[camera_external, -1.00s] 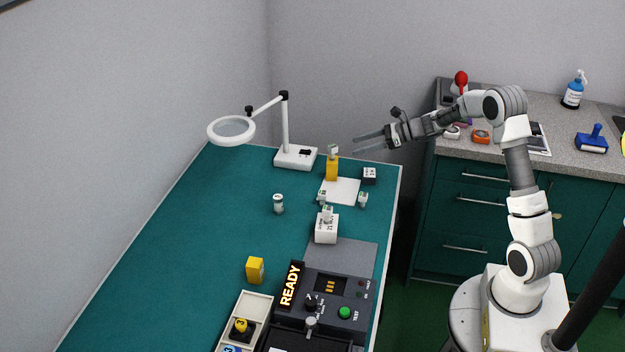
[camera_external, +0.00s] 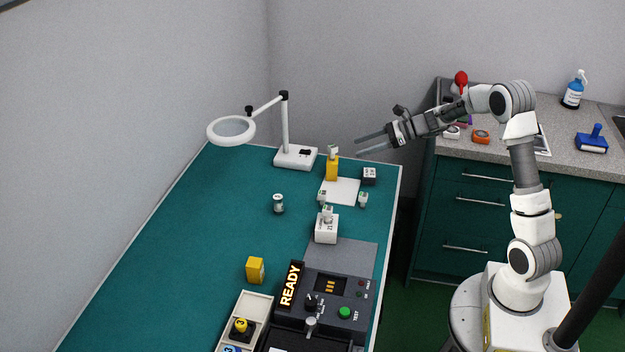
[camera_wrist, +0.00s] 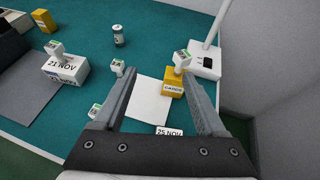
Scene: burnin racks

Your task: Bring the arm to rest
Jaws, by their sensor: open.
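My gripper (camera_external: 372,145) is open and empty in the external view, held in the air past the right end of the table's far side. My arm is bent, with the forearm reaching left from the raised elbow. In the wrist view the two fingers of my gripper (camera_wrist: 160,85) are spread apart with nothing between them. Below them are a white sheet (camera_wrist: 147,102) and a yellow block (camera_wrist: 174,80) with a small white-and-green part on it.
The green table (camera_external: 180,235) bears a magnifier lamp (camera_external: 295,156), a white dated block (camera_external: 326,230), small parts, a yellow block (camera_external: 255,270) and a test unit (camera_external: 325,300) reading READY. A grey counter (camera_external: 555,130) with a spray bottle (camera_external: 573,92) stands behind my arm.

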